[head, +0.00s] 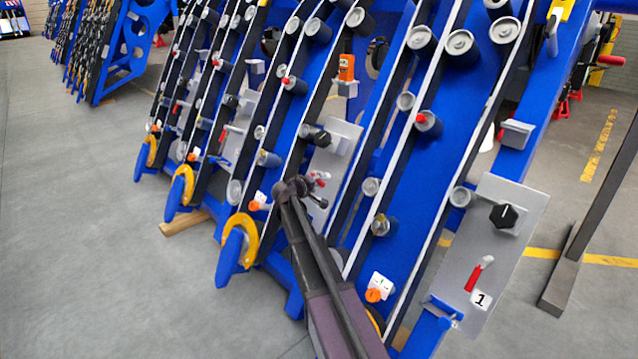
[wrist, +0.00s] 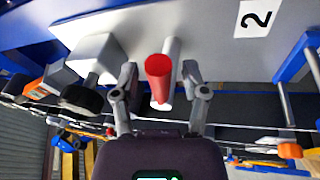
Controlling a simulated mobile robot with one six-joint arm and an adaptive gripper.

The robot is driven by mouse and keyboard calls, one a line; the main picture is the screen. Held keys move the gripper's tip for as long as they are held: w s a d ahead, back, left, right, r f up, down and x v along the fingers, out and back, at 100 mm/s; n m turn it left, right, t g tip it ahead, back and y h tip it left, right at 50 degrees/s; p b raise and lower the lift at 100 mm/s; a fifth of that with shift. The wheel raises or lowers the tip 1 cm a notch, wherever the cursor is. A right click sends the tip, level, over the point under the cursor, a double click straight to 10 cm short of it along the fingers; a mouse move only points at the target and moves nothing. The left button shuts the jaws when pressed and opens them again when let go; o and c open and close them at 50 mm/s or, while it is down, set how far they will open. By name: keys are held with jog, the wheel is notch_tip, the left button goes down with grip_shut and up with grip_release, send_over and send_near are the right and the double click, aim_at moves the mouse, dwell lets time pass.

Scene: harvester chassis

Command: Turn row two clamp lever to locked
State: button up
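The row two clamp lever has a red handle (wrist: 157,88) on a pale metal stem, seen nearly end-on in the wrist view. It is fixed to a grey panel (wrist: 215,45) that carries a "2" label (wrist: 258,17). My gripper (wrist: 159,72) is open, with one finger on each side of the red handle and a visible gap on both sides. In the head view my gripper (head: 305,190) is at the row two panel (head: 345,137), and a bit of the red lever (head: 320,181) shows just beyond it. My gripper partly hides the lever there.
A black knob (wrist: 82,98) on a grey block is left of the lever in the wrist view. The row one panel (head: 513,205), with its own red lever (head: 477,275) and black knob (head: 503,215), stands to the right. Open floor (head: 90,230) lies left.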

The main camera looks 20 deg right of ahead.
grip_shut()
jog(key=shift+d, duration=0.2)
